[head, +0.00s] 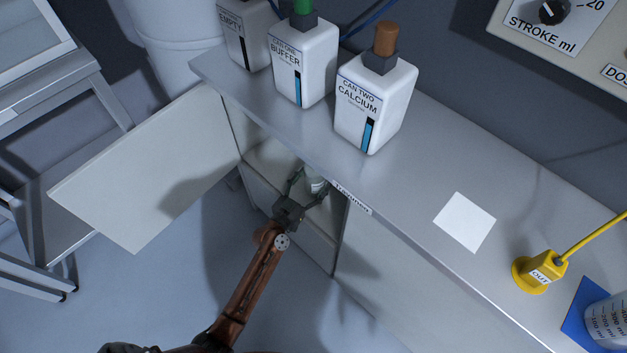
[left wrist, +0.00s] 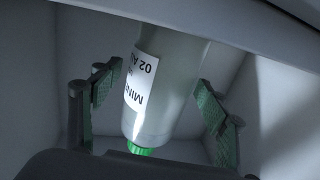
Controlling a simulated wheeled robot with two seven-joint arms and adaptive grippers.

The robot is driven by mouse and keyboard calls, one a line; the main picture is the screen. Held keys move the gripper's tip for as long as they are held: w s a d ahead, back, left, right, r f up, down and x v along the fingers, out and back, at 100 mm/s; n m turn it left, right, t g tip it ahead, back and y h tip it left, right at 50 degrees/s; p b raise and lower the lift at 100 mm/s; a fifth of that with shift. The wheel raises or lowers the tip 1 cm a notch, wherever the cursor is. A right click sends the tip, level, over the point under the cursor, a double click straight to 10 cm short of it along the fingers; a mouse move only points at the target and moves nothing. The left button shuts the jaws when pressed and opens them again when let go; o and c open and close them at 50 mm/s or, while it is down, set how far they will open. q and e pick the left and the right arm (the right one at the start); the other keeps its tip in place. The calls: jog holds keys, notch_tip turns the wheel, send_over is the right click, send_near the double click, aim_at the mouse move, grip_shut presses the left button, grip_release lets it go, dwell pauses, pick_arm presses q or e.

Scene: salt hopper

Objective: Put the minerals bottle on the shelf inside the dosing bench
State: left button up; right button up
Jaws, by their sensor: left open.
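The minerals bottle (left wrist: 175,85) is pale with a white label and a green cap (left wrist: 140,149). In the left wrist view its label text appears upside down. The bottle also shows small in the head view (head: 315,184), inside the open compartment of the dosing bench (head: 400,240). My left gripper (head: 311,181) reaches through the doorway. Its fingers are open on either side of the bottle, with visible gaps in the left wrist view (left wrist: 157,92). The bottle's base is hidden, so I cannot tell exactly how it rests. My right gripper is not in view.
The bench door (head: 150,165) stands swung open to the left. The calcium can (head: 372,105), buffer can (head: 303,62) and empty can (head: 247,35) stand on the benchtop above. A white card (head: 465,222) and yellow outlet (head: 540,272) are farther right. A grey rack stands at left.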

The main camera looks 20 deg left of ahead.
aim_at(309, 185)
pick_arm(q)
jog(key=shift+r, duration=0.1)
jog(key=shift+s, duration=0.2)
jog(key=s+p, duration=0.1)
jog(key=s, duration=0.2)
jog(key=s+a+p, duration=0.1)
jog(key=s, duration=0.2)
jog(key=shift+s+a+r, duration=0.15)
jog(key=shift+s, duration=0.15)
jog(key=s, duration=0.4)
jog(key=shift+s+a+p, duration=0.35)
jog(key=shift+s+p, duration=0.05)
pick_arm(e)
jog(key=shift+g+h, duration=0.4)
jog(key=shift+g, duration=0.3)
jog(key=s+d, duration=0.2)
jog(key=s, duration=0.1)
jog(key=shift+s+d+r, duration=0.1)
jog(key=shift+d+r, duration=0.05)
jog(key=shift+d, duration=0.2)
pick_arm(q)
jog(key=shift+s+f, duration=0.1)
jog(key=shift+f, duration=0.1)
